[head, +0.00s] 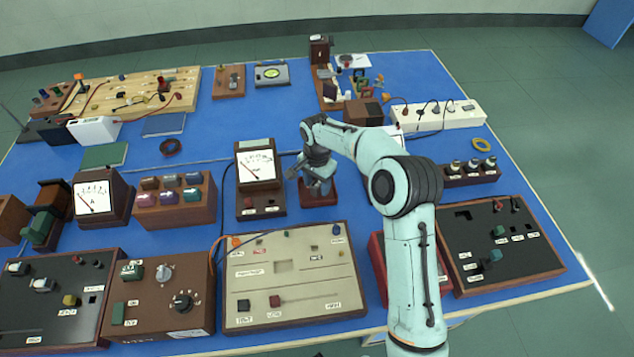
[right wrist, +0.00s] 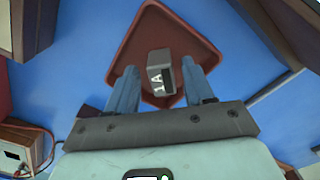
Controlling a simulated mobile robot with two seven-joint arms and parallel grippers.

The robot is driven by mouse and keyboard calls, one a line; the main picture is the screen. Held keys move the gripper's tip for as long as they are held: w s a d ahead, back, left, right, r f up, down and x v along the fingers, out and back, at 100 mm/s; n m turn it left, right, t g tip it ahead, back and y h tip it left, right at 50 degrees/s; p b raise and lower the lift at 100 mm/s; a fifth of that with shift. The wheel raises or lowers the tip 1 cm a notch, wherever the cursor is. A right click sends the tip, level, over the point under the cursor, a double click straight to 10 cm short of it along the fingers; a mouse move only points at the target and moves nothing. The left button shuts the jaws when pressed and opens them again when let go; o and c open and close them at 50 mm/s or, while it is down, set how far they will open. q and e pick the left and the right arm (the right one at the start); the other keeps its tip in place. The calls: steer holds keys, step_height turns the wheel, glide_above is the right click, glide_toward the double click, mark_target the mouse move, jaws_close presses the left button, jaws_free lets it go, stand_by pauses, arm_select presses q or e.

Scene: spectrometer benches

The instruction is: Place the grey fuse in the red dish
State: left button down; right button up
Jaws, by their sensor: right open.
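The red dish (head: 329,199) is a small dark-red square tray near the middle of the bench. It fills the upper middle of the right wrist view (right wrist: 150,28). The grey fuse (right wrist: 160,72), a small block with a white "1 A" mark, shows over the dish's floor in that view. My right gripper (head: 318,184) is low over the dish. Its two blue-grey fingers (right wrist: 160,78) are open on either side of the fuse, with a gap at each side. In the head view I cannot make out the fuse at the gripper. My left gripper is not in view.
A meter (head: 258,167) stands just left of the dish. A beige panel (head: 300,261) with a square socket lies in front of it. A row of terminals (head: 470,170) is to the right, beyond my arm. Blue bench surface is clear behind the dish.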

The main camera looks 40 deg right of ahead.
mark_target(317, 184)
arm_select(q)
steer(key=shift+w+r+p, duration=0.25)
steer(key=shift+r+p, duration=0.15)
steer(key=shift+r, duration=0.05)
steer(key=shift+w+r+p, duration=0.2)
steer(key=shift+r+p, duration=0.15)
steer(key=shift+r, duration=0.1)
arm_select(e)
step_height(317, 184, up, 12)
steer(key=shift+r, duration=0.2)
steer(key=shift+f, duration=0.1)
